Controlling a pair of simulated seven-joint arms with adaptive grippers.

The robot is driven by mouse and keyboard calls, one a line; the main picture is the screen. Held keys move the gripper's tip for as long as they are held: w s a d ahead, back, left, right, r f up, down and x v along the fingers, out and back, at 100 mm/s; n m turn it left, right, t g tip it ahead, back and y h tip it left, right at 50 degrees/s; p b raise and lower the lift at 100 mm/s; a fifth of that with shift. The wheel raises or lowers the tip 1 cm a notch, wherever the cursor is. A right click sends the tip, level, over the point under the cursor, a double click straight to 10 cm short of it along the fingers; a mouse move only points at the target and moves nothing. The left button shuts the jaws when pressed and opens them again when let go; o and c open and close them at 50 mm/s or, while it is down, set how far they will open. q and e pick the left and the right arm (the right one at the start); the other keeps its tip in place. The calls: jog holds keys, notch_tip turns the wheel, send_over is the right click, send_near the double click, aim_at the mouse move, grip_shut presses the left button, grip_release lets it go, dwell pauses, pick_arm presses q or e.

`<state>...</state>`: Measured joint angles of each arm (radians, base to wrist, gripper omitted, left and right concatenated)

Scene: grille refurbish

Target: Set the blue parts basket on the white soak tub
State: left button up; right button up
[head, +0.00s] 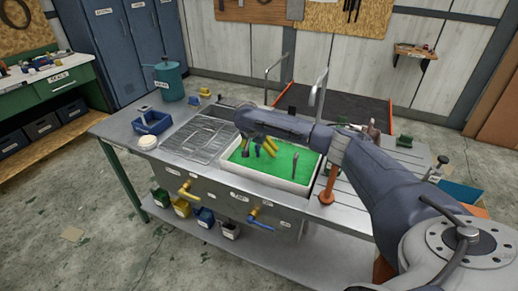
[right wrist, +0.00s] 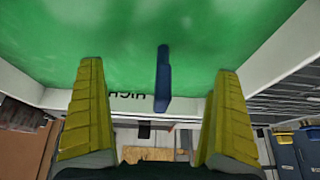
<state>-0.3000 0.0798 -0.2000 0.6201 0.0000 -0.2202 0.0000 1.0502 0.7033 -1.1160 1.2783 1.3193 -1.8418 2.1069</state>
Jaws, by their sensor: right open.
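The blue parts basket (head: 150,129) stands on the left part of the steel bench, away from both the tub and my right gripper. The white soak tub (head: 265,183) is set in the bench, with bright green liquid inside. My right gripper (head: 259,151) is over the tub, open, its yellow fingers pointing down. In the right wrist view the fingers (right wrist: 160,66) are spread apart above the green surface and the tub's white rim (right wrist: 130,100). A thin blue piece (right wrist: 163,75) shows between them; I cannot tell what it is. My left gripper is not in view.
A ribbed metal drainer (head: 195,137) lies between basket and tub. A teal can (head: 168,80) and a white round item (head: 146,142) are near the basket. A dark stick (head: 295,161) stands in the tub. Tall taps (head: 319,88) rise behind it.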

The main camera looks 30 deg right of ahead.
jog(key=shift+s+a+f, duration=0.2)
jog(key=shift+s+f, duration=0.05)
jog(key=shift+f, duration=0.2)
jog(key=shift+d+v, duration=0.15)
jog(key=shift+v, duration=1)
jog(key=shift+d+v, duration=0.1)
jog(key=shift+v, duration=2.3)
jog(key=shift+w, duration=0.2)
